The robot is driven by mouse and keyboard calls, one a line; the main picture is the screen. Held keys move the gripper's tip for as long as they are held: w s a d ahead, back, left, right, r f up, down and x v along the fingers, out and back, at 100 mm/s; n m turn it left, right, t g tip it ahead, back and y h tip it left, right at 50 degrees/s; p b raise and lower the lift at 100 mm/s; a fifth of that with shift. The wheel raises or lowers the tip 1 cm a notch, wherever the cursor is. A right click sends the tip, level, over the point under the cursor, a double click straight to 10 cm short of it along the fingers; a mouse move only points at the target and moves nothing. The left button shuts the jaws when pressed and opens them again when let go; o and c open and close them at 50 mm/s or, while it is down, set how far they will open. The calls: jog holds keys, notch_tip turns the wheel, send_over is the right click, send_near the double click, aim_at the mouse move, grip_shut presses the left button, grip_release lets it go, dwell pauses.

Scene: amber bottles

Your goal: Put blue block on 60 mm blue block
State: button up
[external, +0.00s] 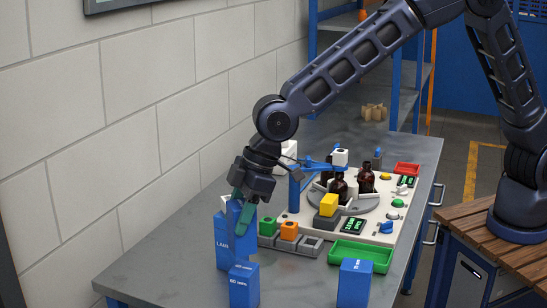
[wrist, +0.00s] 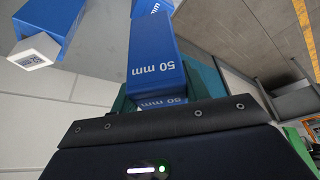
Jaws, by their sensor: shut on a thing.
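My gripper (external: 243,213) points down at the left of the bench, with teal fingers shut on a blue block. In the wrist view this held block (wrist: 160,55) is marked "50 mm" and sits between the jaws. In the external view the fingers and neighbouring blue surfaces partly hide it. The 60 mm blue block (external: 243,288) stands upright at the bench's front, just below and in front of the gripper. The top of a blue block (wrist: 145,8) marked "mm" shows beyond the held one; I cannot tell its number.
A blue block marked "LANE" (external: 224,250) stands close behind the 60 mm block. Another blue block (external: 354,284) stands to the right. A green tray (external: 360,256) and a white board (external: 300,218) with bottles lie behind. Front bench between the blue blocks is clear.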

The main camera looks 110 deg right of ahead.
jog(key=shift+f, duration=2)
jog(key=o, duration=1.1)
jog(key=shift+f, duration=0.15)
jog(key=s+a+r, duration=0.2)
jog(key=s+r, duration=1.5)
jog(key=r, duration=0.3)
jog(key=s+a+r, duration=0.1)
jog(key=s+r, duration=0.2)
jog(key=s, duration=0.4)
jog(key=s+a+r, duration=0.1)
jog(key=s+r, duration=0.2)
jog(key=s, duration=0.4)
jog(key=s+f, duration=0.1)
jog(key=s, duration=1.2)
jog(key=s+a+f, duration=0.1)
jog(key=s+f, duration=0.1)
jog(key=s, duration=1.1)
jog(key=shift+a, duration=0.25)
